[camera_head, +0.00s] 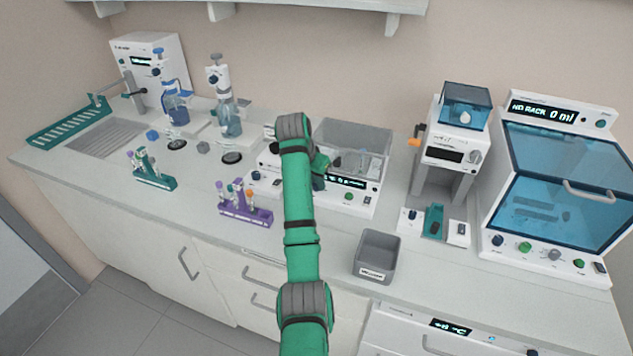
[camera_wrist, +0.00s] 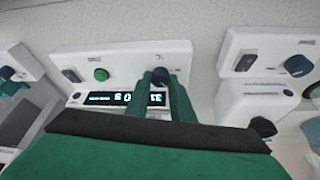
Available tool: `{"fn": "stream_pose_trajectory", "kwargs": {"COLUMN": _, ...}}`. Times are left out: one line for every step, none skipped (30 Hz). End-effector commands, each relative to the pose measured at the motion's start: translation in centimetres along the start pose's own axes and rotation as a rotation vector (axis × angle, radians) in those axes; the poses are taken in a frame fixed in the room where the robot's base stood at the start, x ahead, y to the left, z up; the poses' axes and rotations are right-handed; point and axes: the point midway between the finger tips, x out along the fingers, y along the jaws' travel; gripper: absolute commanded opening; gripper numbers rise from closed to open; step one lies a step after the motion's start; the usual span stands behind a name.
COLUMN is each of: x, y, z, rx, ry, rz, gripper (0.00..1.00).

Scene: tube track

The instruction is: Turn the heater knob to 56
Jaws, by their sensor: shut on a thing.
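The heater is a white device with a clear-walled bath (camera_head: 378,142) and a lit display (camera_head: 350,182) on its front panel. In the wrist view its panel appears upside down, with the display (camera_wrist: 125,99) too unclear to read for certain. The dark heater knob (camera_wrist: 160,75) sits beside the display. My gripper (camera_wrist: 162,80) is shut on the knob, with one green finger on either side of it. In the head view my green arm reaches over to the heater's front, and the knob and fingertips are mostly hidden.
A green button (camera_wrist: 101,74) and a rocker switch (camera_wrist: 72,74) sit on the same panel. A grey bin (camera_head: 377,254) stands in front to the right. A purple tube rack (camera_head: 246,211) stands left of my arm. Another device with a dark knob (camera_wrist: 298,66) is close by.

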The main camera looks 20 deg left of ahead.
Motion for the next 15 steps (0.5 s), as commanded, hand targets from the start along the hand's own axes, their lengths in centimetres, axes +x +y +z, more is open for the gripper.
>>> {"fn": "stream_pose_trajectory", "kwargs": {"x": -0.25, "y": -0.25, "z": -0.17, "rx": 0.038, "ry": 0.005, "rz": 0.013, "gripper": 0.00}}
{"fn": "stream_pose_trajectory", "kwargs": {"x": -0.28, "y": -0.25, "z": -0.20, "rx": 0.065, "ry": 0.005, "rz": 0.024, "gripper": 0.00}}
{"fn": "stream_pose_trajectory", "kwargs": {"x": -0.28, "y": -0.31, "z": -0.18, "rx": 0.100, "ry": 0.004, "rz": 0.038, "gripper": 0.00}}
{"fn": "stream_pose_trajectory", "kwargs": {"x": -0.25, "y": -0.33, "z": -0.16, "rx": 0.126, "ry": 0.004, "rz": 0.050, "gripper": 0.00}}
{"fn": "stream_pose_trajectory", "kwargs": {"x": -0.26, "y": -0.36, "z": -0.16, "rx": 0.152, "ry": 0.004, "rz": 0.060, "gripper": 0.00}}
{"fn": "stream_pose_trajectory", "kwargs": {"x": -0.25, "y": -0.35, "z": -0.18, "rx": 0.187, "ry": 0.004, "rz": 0.076, "gripper": 0.00}}
{"fn": "stream_pose_trajectory", "kwargs": {"x": -0.27, "y": -0.39, "z": -0.20, "rx": 0.213, "ry": 0.004, "rz": 0.086, "gripper": 0.00}}
{"fn": "stream_pose_trajectory", "kwargs": {"x": -0.31, "y": -0.43, "z": -0.22, "rx": 0.239, "ry": 0.005, "rz": 0.096, "gripper": 0.00}}
{"fn": "stream_pose_trajectory", "kwargs": {"x": -0.27, "y": -0.47, "z": -0.20, "rx": 0.274, "ry": 0.004, "rz": 0.111, "gripper": 0.00}}
{"fn": "stream_pose_trajectory", "kwargs": {"x": -0.27, "y": -0.48, "z": -0.21, "rx": 0.300, "ry": 0.004, "rz": 0.121, "gripper": 0.00}}
{"fn": "stream_pose_trajectory", "kwargs": {"x": -0.25, "y": -0.47, "z": -0.23, "rx": 0.327, "ry": 0.004, "rz": 0.133, "gripper": 0.00}}
{"fn": "stream_pose_trajectory", "kwargs": {"x": -0.29, "y": -0.51, "z": -0.28, "rx": 0.360, "ry": 0.004, "rz": 0.145, "gripper": 0.00}}
{"fn": "stream_pose_trajectory", "kwargs": {"x": -0.28, "y": -0.52, "z": -0.29, "rx": 0.385, "ry": 0.005, "rz": 0.156, "gripper": 0.00}}
{"fn": "stream_pose_trajectory", "kwargs": {"x": -0.27, "y": -0.55, "z": -0.29, "rx": 0.409, "ry": 0.005, "rz": 0.166, "gripper": 0.00}}
{"fn": "stream_pose_trajectory", "kwargs": {"x": -0.24, "y": -0.59, "z": -0.27, "rx": 0.440, "ry": 0.004, "rz": 0.178, "gripper": 0.00}}
